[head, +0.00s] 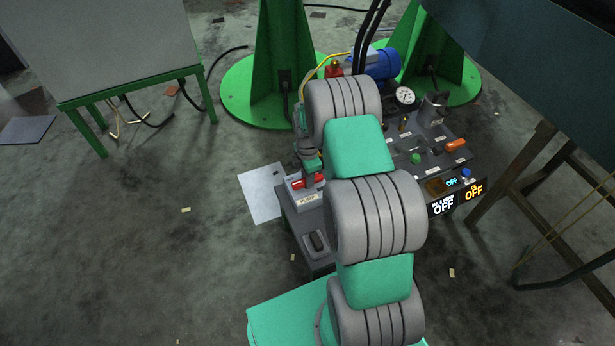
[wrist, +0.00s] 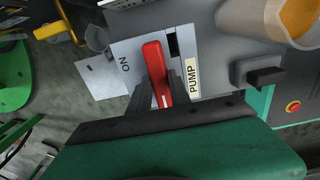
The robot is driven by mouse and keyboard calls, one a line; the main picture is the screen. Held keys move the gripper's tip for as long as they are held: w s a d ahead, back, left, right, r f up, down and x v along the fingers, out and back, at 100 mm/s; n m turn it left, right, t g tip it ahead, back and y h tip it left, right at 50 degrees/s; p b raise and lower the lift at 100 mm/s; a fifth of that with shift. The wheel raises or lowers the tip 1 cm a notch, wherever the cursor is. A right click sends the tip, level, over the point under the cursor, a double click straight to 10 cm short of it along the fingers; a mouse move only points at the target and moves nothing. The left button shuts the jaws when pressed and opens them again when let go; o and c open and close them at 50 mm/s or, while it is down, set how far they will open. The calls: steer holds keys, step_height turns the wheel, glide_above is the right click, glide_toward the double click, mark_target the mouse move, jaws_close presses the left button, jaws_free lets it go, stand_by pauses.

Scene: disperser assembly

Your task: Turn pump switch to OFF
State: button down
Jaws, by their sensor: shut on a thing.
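The pump switch is a red lever (wrist: 154,66) on a light grey plate (wrist: 122,50) in the wrist view. The plate reads ON on the left of the lever and PUMP on the right. My gripper (wrist: 160,93) has one dark finger on each side of the lever and is shut on it. In the head view the red switch (head: 310,182) sits on the left end of the grey console, with my gripper (head: 312,167) right above it. My arm hides much of the console.
Lit displays (head: 443,203) at the console's right front read OFF. A green button (head: 415,158), an orange knob (head: 455,145) and a pressure gauge (head: 404,96) stand on the console. A blue motor (head: 381,64) is behind. A dark table (head: 560,60) is at right.

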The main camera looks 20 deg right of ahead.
stand_by(0.5)
steer(key=c, duration=1.2)
jaws_free()
step_height(320, 180, up, 8)
steer(key=shift+f+p, duration=0.1)
steer(key=shift+p, duration=1)
